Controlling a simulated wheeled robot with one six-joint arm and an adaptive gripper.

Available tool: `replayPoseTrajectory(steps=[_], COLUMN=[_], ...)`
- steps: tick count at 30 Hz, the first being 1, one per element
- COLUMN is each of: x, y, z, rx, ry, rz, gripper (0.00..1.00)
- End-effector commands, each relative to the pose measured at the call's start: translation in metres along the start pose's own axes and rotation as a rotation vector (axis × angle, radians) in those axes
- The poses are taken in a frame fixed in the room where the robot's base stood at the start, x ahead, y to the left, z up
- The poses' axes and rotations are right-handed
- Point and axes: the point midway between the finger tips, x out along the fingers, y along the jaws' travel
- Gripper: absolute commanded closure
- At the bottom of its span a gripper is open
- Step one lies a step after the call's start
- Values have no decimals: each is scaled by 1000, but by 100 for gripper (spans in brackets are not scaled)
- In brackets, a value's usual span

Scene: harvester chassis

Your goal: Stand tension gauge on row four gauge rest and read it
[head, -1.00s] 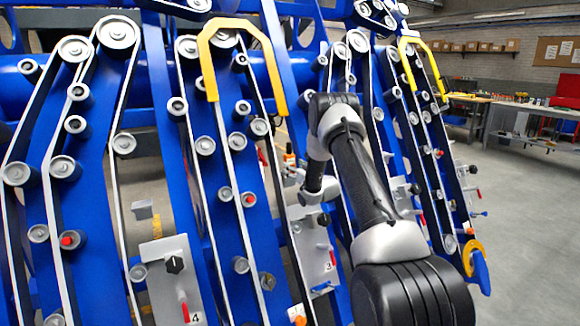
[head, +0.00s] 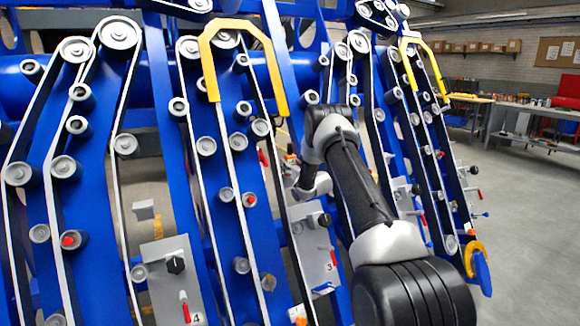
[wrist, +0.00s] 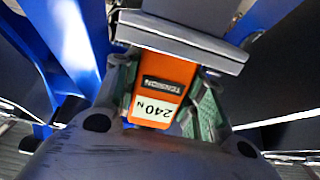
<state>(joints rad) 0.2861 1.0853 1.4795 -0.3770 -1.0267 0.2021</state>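The orange tension gauge (wrist: 163,88) is between my gripper's two green-padded fingers (wrist: 166,98) in the wrist view. The pads lie close against both its sides, and its label reads "TENSION" and "240 N", upside down. A grey ledge or bracket (wrist: 180,40) crosses the gauge's far end; whether they touch is unclear. In the head view my gripper is mostly hidden behind my arm and the frame, beside the row three plate (head: 315,250). A small orange patch shows there. The row four plate (head: 170,280) is at lower left, with a small grey block (head: 144,210), possibly its gauge rest, above it.
Blue chassis arms with belts and rollers fill the left and middle. Yellow guards (head: 207,60) arch over the rows. A black knob (head: 175,265) and red lever (head: 185,308) stick out from the row four plate. Open grey floor (head: 530,230) lies right, with workbenches (head: 525,118) behind.

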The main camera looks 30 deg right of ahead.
Motion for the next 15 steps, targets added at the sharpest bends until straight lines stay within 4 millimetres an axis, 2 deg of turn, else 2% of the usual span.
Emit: replayPoseTrajectory(steps=[2,3,7,15], x=[0,0,0,0], y=[0,0,0,0], z=[0,-1,-6,-29], rx=[0,0,-1,-1], ry=[0,2,3,2], rz=[0,0,0,0], gripper=[84,88,88,88])
